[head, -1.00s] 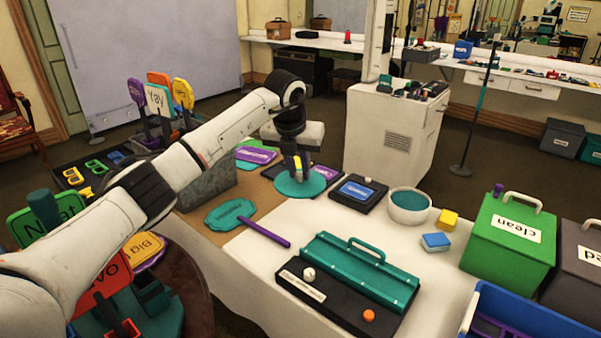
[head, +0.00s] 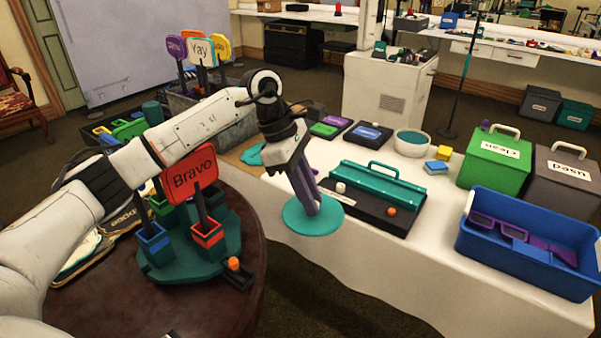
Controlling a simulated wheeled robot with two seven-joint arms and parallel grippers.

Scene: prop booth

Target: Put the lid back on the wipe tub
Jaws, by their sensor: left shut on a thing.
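My left gripper (head: 316,206) is shut on the lid (head: 298,222), a flat round teal disc. It holds the lid about level at the left front edge of the white-covered table; I cannot tell the gap beneath it. The grip point is partly hidden by the fingers. The wipe tub (head: 412,150), a short round white tub with a teal top opening, stands open farther back on the table, to the right of the lid and apart from it. My right gripper is not in view.
A black tray with a teal handled box (head: 365,184) lies between lid and tub. Yellow and blue sponges (head: 437,167) sit right of the tub. Green (head: 487,172) and grey bins and a blue crate (head: 517,270) stand at right. A red Bravo paddle (head: 191,180) rises from the round table.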

